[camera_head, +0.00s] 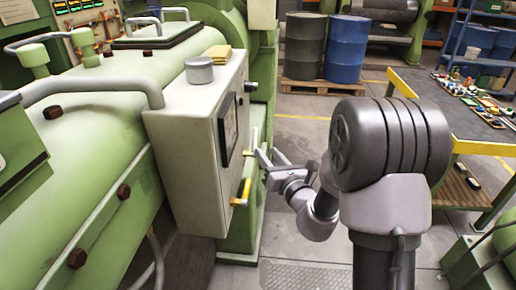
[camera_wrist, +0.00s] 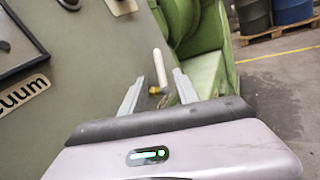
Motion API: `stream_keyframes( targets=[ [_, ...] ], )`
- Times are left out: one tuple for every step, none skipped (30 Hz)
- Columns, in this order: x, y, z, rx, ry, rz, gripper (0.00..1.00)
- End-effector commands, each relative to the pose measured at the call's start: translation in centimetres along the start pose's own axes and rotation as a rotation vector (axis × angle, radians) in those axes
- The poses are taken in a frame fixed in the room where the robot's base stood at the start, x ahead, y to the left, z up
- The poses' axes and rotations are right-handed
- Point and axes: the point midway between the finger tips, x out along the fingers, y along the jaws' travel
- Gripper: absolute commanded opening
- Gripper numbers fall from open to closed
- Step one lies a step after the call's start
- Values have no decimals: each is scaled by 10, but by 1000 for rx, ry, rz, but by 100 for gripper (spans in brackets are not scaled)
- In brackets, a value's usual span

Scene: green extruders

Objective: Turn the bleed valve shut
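In the wrist view, a pale rod-like lever (camera_wrist: 160,66) with a small yellow piece (camera_wrist: 154,90) at its near end stands at the side of the grey-green control box. I take it for the bleed valve, but no label on it shows. My gripper (camera_wrist: 160,82) is open, one finger to each side of the lever in the picture. I cannot tell whether the fingers touch it. In the head view, my gripper (camera_head: 268,157) is beside the control box (camera_head: 185,150), above and right of a yellow handle (camera_head: 243,190) on its side face.
The box carries a dark-framed panel (camera_head: 229,129) and has a grey round can (camera_head: 199,70) on top. Green machinery (camera_head: 90,130) fills the left. A workbench (camera_head: 430,90) with small parts stands right; drums (camera_head: 346,48) stand behind. Floor between is partly clear.

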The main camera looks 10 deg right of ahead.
Motion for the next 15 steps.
stream_keyframes(
  targets=[
    [15, 1, -2, -1, -2, 3, 37],
    [23, 1, -2, -1, -2, 2, 37],
    [33, 0, -2, -1, -1, 2, 37],
    [40, 0, -2, -1, -1, 2, 37],
    [46, 0, -2, -1, -1, 2, 37],
    [53, 0, -2, 0, 0, 1, 37],
    [58, 0, -1, -1, -1, 2, 37],
    [61, 0, -1, -1, 0, 2, 37],
    [65, 0, -1, 0, -1, 1, 37],
    [68, 0, -1, 0, 1, 1, 37],
    [70, 0, -1, 0, 1, 0, 37],
    [71, 0, 0, 0, 0, 0, 37],
    [72, 0, 0, 0, 0, 0, 37],
    [73, 0, 0, 0, 0, 0, 37],
    [73, 0, 0, 0, 1, 0, 37]
  ],
)
